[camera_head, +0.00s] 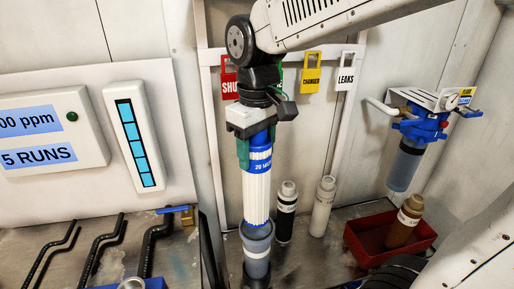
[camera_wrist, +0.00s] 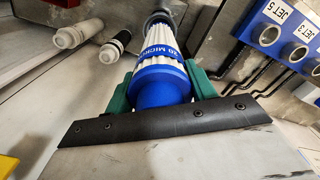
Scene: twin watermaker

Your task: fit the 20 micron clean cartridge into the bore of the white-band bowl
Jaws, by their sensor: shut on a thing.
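The 20 micron cartridge (camera_head: 256,195) is white and pleated with a blue top end and a blue label band. It hangs nearly upright. My gripper (camera_head: 257,150) is shut on its blue top end, which also shows between the green fingers in the wrist view (camera_wrist: 162,85). The white-band bowl (camera_head: 257,253), grey-blue with a pale band, stands directly below. The cartridge's lower end meets the bowl's rim in the head view; I cannot tell how far it is inside the bore. In the wrist view the far end of the cartridge hides most of the bowl.
A black cartridge (camera_head: 286,212) and a white one (camera_head: 322,206) stand right of the bowl. A red tray (camera_head: 365,250) holds a brown cartridge (camera_head: 403,222). A blue-headed filter housing (camera_head: 408,160) hangs on the right wall. Black bent handles (camera_head: 105,240) stand at left.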

